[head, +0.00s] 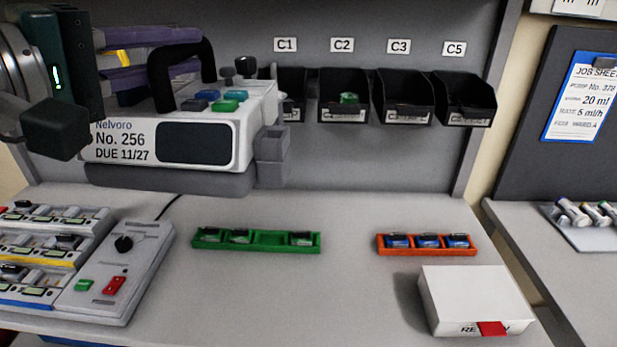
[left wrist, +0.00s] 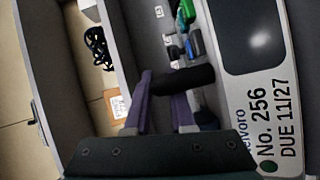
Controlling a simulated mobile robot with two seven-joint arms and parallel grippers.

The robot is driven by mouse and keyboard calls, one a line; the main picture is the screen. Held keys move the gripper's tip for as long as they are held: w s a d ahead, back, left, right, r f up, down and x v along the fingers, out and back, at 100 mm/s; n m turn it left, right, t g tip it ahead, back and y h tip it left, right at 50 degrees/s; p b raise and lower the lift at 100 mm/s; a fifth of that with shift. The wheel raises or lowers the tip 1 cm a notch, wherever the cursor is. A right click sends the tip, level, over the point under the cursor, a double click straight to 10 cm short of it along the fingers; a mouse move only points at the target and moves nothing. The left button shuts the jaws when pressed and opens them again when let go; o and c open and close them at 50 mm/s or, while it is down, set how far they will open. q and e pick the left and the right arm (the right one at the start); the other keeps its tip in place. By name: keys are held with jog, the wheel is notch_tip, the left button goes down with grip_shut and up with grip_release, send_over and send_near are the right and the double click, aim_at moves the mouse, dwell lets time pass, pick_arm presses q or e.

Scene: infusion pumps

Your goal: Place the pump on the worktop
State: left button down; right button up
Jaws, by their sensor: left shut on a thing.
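The pump (head: 193,143) is a white box with a dark screen, coloured buttons and a black top handle (head: 160,85). Its front label reads "Nelvoro No. 256 DUE 11/27". My left gripper (head: 165,55), with purple fingers, is shut on the handle. The pump appears held up above the back left of the worktop (head: 345,290), roughly upright. In the left wrist view the gripper (left wrist: 160,105) closes around the black handle (left wrist: 185,79), beside the pump's face (left wrist: 255,100). My right gripper is not in view.
A charger-like unit (head: 125,265) with a knob and buttons stands at left. A green tray (head: 270,240), an orange tray (head: 427,250) and a white box (head: 475,295) occupy the worktop. Black bins (head: 405,100) hang behind. A job sheet (head: 582,100) hangs right. The front middle is clear.

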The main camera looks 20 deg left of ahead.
pick_arm(q)
jog(key=w+a+f+n+y+b, duration=0.1)
jog(key=a+f+y+b, duration=0.1)
jog(key=f+b, duration=0.6)
jog(key=w+a+f+n+y+b, duration=0.1)
jog(key=a+f+n+y+b, duration=0.1)
jog(key=f+b, duration=0.7)
jog(key=w+a+f+n+y+b, duration=0.1)
jog(key=f+y+b, duration=0.3)
jog(key=f+b, duration=0.5)
notch_tip(320, 180, down, 8)
jog(key=shift+a+r+n, duration=0.1)
jog(key=shift+a+n, duration=0.45)
jog(key=shift+n, duration=0.15)
